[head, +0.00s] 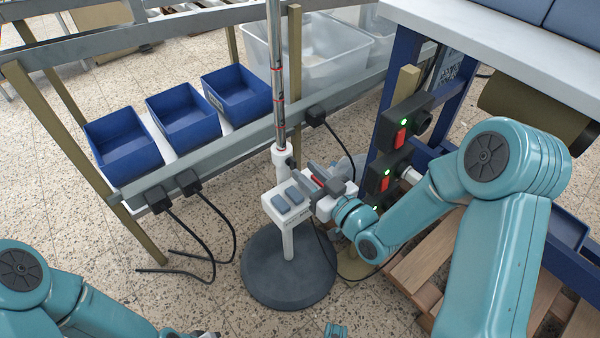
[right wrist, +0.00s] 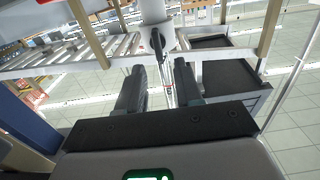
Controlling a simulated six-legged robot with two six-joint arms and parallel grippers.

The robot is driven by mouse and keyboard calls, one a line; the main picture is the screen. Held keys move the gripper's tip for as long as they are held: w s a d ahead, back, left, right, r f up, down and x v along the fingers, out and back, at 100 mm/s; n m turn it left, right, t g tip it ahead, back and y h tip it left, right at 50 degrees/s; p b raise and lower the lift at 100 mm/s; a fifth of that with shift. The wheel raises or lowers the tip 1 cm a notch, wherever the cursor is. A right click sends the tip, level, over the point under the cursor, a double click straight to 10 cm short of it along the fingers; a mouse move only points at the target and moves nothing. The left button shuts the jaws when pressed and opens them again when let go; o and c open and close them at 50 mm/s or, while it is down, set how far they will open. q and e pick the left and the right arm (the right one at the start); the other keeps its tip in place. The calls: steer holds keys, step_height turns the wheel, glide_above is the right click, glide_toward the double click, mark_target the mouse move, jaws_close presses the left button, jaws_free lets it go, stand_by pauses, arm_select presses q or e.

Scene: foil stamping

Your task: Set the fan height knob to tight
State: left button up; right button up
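The fan stand has a dark round base (head: 289,272), a metal pole (head: 294,75) and a white box with two grey buttons (head: 291,197). The dark fan height knob (head: 291,163) sits on the white collar of the pole; it also shows in the right wrist view (right wrist: 157,42). My right gripper (head: 318,168) is just right of the pole, near the knob. In the right wrist view its two dark fingers (right wrist: 160,68) are apart, with the knob beyond the gap between their tips. I see no contact. The knob's setting cannot be read.
A metal rack rail (head: 250,130) with blue bins (head: 125,145) stands behind and left of the pole. Black boxes with red switches (head: 400,137) are on a blue post at right. A wooden pallet (head: 425,265) lies below. Cables hang from the rail.

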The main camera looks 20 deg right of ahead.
mark_target(296, 162)
steer(key=shift+x, duration=1.6)
steer(key=shift+r, duration=0.1)
jaws_close()
steer(key=m+b, duration=0.2)
steer(key=shift+w+d+m, duration=0.1)
steer(key=shift+d+m, duration=0.1)
steer(key=shift+m, duration=0.2)
steer(key=m, duration=0.2)
steer(key=m+b, duration=0.1)
steer(key=shift+w+d+f+m+b, duration=0.1)
steer(key=shift+d+f+m+b, duration=0.2)
steer(key=shift+m, duration=0.1)
steer(key=m+b, duration=0.1)
steer(key=m, duration=0.2)
steer(key=shift+d+f, duration=0.15)
steer(key=shift+w+d+f+m+b, duration=0.1)
steer(key=shift+m+b, duration=0.1)
steer(key=shift+m, duration=0.8)
steer(key=shift+f+m+b, duration=0.1)
steer(key=shift+m+b, duration=0.1)
steer(key=shift+m, duration=0.8)
